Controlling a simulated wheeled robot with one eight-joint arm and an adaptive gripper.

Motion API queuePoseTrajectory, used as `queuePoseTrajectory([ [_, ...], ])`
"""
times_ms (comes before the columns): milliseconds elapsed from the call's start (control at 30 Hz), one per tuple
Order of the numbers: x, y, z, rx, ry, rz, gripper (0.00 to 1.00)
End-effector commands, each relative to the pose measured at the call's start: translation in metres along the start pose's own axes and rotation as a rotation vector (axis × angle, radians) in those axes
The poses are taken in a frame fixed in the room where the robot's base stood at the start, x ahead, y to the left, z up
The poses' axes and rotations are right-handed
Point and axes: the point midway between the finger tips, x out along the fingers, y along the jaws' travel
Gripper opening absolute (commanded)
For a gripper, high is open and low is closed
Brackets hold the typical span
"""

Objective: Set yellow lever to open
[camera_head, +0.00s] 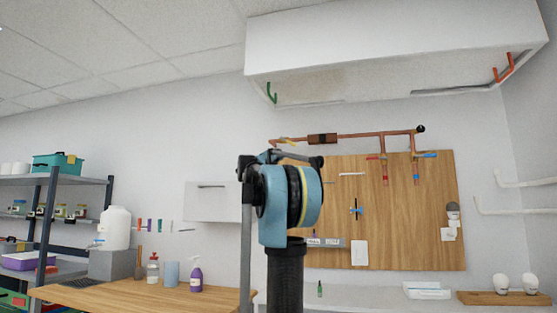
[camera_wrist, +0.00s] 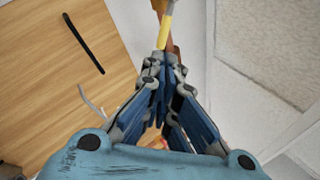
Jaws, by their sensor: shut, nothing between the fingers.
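The yellow lever (camera_wrist: 165,30) shows at the top of the wrist view, against a copper pipe (camera_wrist: 160,6). My gripper (camera_wrist: 166,62) is shut and empty, its fingertips right at the lever's near end. I cannot tell whether they touch it. In the head view the yellow lever (camera_head: 287,141) is a small bit at the left end of the copper pipe (camera_head: 352,137), just above my arm. My arm hides most of my gripper there.
The wooden board (camera_head: 415,220) hangs behind the pipe, with red and blue levers on the branches. A white overhead cabinet (camera_head: 390,50) juts out above. A wooden table (camera_head: 130,296) with bottles stands at lower left.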

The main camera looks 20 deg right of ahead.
Motion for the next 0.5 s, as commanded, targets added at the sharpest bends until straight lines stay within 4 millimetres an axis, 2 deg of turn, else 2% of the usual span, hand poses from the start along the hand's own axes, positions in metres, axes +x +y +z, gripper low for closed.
queuePoseTrajectory([
  [200, 0.040, 0.000, -0.001, 0.000, 0.003, -0.001, 0.00],
  [500, 0.088, 0.000, -0.002, 0.002, 0.003, -0.001, 0.00],
])
